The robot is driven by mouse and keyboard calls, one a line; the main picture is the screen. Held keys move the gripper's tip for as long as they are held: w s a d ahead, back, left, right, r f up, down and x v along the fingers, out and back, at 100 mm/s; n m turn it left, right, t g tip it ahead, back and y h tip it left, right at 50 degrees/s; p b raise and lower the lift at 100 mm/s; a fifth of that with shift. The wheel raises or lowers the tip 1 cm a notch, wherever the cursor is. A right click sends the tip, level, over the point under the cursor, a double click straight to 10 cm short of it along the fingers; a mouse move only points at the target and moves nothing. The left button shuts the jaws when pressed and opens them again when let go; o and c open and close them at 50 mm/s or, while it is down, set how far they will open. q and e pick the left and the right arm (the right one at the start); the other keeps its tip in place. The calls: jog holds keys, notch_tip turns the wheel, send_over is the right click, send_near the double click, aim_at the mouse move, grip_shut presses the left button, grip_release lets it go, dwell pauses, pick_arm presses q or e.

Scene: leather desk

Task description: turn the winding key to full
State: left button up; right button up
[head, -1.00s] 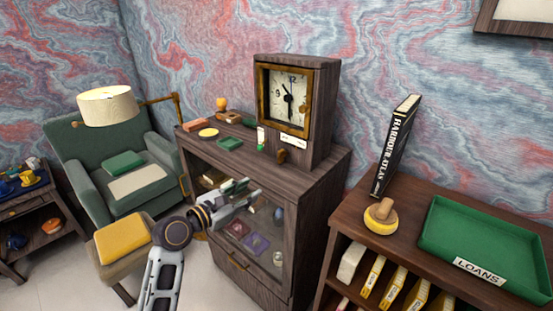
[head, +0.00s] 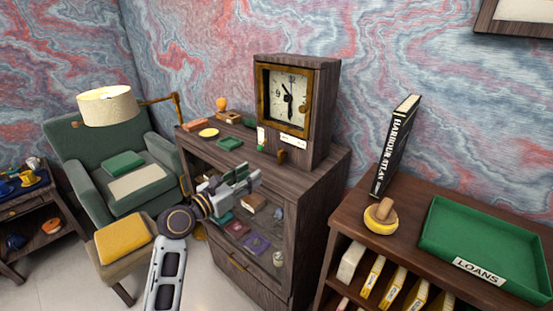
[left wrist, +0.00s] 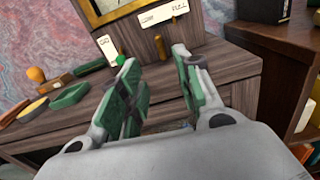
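A dark wooden clock (head: 297,108) with a brass-framed white dial stands on the display cabinet. A small brown-gold key-like piece (head: 281,156) sits low on its front, below a white label strip (head: 293,138). I take it for the winding key; it also shows in the left wrist view (left wrist: 160,46), beyond the fingers. My left gripper (head: 251,178) is in front of the cabinet, below the key and apart from it. In the left wrist view its green-padded fingers (left wrist: 156,60) are spread with nothing between them. My right gripper is not in view.
The cabinet top (head: 320,167) carries a green block (head: 230,144), a yellow disc (head: 208,133) and a white tag (head: 261,135) left of the key. An armchair and lamp (head: 107,105) stand left. A shelf with a green tray (head: 485,235) and black book (head: 396,146) stands right.

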aim_at(278, 157)
pick_arm(q)
jog(key=shift+x, duration=6.55)
jog(key=shift+p, duration=0.3)
grip_shut()
